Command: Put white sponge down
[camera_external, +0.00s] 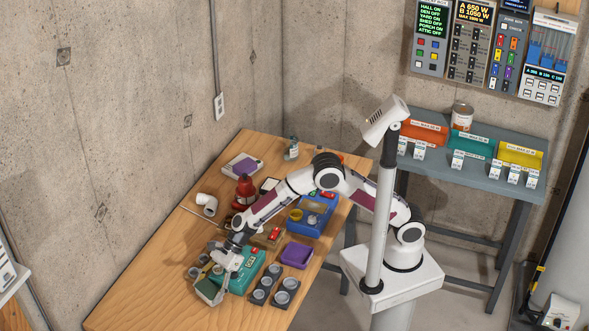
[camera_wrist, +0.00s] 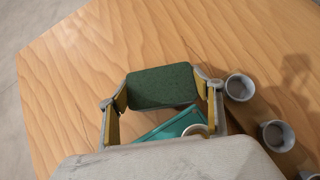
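A sponge with a dark green face (camera_wrist: 162,86) sits between the two fingers of my gripper (camera_wrist: 162,97) in the wrist view. The fingers press on its two opposite sides. In the external view the sponge (camera_external: 207,291) shows its green face and a pale edge, at the near end of the wooden table (camera_external: 130,300). My gripper (camera_external: 220,287) is beside the teal box (camera_external: 243,272), which also shows just under the sponge in the wrist view (camera_wrist: 170,127). I cannot tell whether the sponge touches the table.
Grey cups (camera_wrist: 239,88) stand to the right in the wrist view. A dark tray with round cups (camera_external: 272,287), a purple bin (camera_external: 297,255) and a blue bin (camera_external: 313,215) stand to the right of the teal box. The table's near left part is bare.

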